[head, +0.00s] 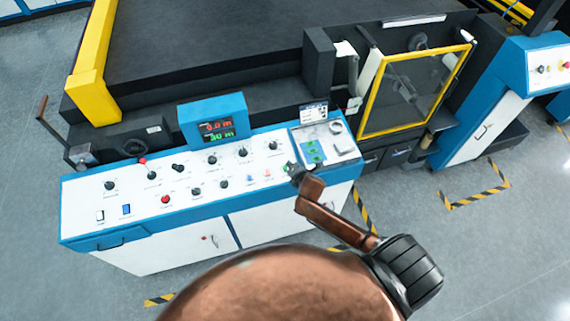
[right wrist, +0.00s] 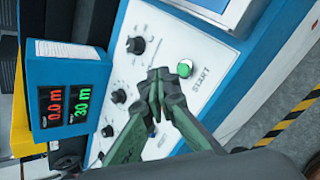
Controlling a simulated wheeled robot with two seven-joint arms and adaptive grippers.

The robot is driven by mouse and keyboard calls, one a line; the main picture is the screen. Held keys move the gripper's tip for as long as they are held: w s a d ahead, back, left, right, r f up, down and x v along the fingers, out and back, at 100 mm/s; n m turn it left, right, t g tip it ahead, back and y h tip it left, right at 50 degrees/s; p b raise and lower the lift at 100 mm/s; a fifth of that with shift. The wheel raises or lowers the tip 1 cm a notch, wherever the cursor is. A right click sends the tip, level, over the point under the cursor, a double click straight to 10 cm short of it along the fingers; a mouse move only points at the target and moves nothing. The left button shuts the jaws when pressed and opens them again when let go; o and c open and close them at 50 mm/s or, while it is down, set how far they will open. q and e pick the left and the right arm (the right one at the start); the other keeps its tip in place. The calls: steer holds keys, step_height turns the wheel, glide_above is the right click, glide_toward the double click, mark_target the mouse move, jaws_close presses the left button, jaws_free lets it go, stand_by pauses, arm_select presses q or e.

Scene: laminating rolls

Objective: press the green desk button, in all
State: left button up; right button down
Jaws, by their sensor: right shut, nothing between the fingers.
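The green button (right wrist: 184,69) with the label START beside it is on the sloped white panel (right wrist: 205,85) in the right wrist view. My right gripper (right wrist: 159,75) is shut and empty, with its fingertips over the panel just to the left of the button. A small gap shows between tips and button in the picture; I cannot tell their height above the panel. In the head view the right gripper (head: 293,170) is over the right part of the control desk (head: 140,203), and it hides the button there. My left gripper is in neither view.
Several black knobs (head: 242,152) and a red button (head: 165,199) share the desk top. A blue display box (head: 212,117) stands at its back edge, showing 0.0 m and 30 m. A yellow-framed guard (head: 415,90) stands behind right.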

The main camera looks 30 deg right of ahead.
steer(key=w+r+n, duration=0.2)
steer(key=r, duration=0.1)
steer(key=shift+w+t, duration=0.25)
steer(key=shift+t, duration=0.15)
steer(key=shift+f, duration=0.1)
steer(key=b, duration=0.7)
glide_above(286, 166)
steer(key=s+a, duration=0.1)
steer(key=s, duration=0.1)
steer(key=f, duration=0.6)
steer(key=shift+s+a+f, duration=0.1)
steer(key=shift+s+f, duration=0.1)
steer(key=shift+f, duration=0.05)
steer(key=shift+w+f+b, duration=0.25)
steer(key=shift+f+b, duration=0.25)
steer(key=shift+f, duration=0.55)
steer(key=shift+f, duration=0.1)
steer(key=shift+f, duration=0.3)
